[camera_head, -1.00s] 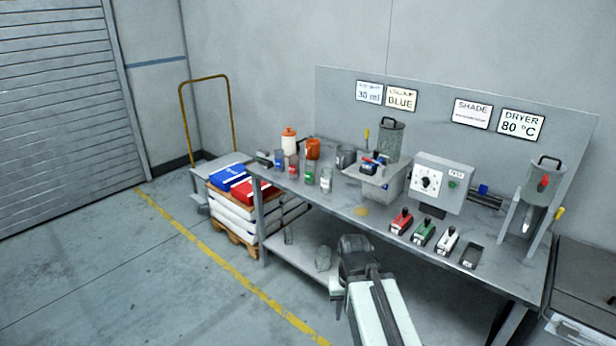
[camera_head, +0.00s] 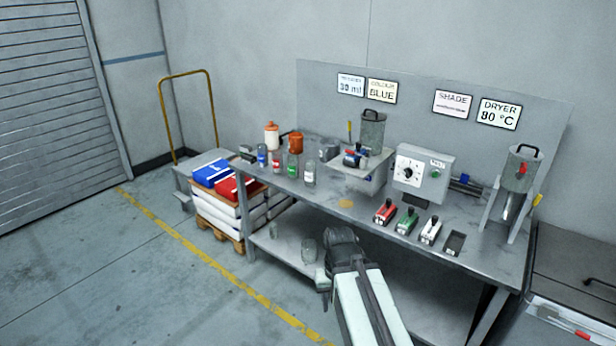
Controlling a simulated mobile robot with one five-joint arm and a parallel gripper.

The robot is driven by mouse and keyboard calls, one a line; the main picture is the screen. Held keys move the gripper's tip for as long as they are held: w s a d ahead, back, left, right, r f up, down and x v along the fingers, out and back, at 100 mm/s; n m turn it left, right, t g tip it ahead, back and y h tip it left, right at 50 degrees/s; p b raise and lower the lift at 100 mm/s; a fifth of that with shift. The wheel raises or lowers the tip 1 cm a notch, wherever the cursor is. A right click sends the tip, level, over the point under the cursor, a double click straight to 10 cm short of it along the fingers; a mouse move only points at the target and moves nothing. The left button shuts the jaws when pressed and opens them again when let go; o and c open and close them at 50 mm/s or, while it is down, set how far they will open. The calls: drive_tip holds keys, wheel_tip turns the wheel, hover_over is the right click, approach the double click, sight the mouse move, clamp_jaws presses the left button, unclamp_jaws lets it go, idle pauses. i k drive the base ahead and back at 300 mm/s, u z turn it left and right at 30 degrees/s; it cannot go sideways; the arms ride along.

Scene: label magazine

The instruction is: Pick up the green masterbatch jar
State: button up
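The green masterbatch jar (camera_head: 293,164) is a small clear jar with a green label. It stands upright on the workbench (camera_head: 335,197) near its front left, in a row between the red-labelled jar (camera_head: 277,162) and the white-labelled jar (camera_head: 309,172). A blue-labelled jar (camera_head: 262,156) is at the left end of that row. My gripper (camera_head: 324,280) is low, in front of the bench and below the tabletop, apart from the jars. Its fingers are small and partly hidden by my arm, so its opening does not show clearly.
An orange-capped bottle (camera_head: 272,136) and an orange container (camera_head: 295,142) stand behind the jars. A mixer unit (camera_head: 373,132) is right of them, then a control box (camera_head: 422,172). Glass jars (camera_head: 309,250) sit on the lower shelf. Bags on a pallet (camera_head: 220,212) are left.

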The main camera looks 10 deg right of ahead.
sight(293, 168)
drive_tip(key=u, duration=0.2)
drive_tip(key=i, duration=0.3)
drive_tip(key=u, duration=0.7)
drive_tip(key=i, duration=1.35)
drive_tip(key=u, duration=0.6)
drive_tip(key=i, duration=1.05)
drive_tip(key=z, duration=0.1)
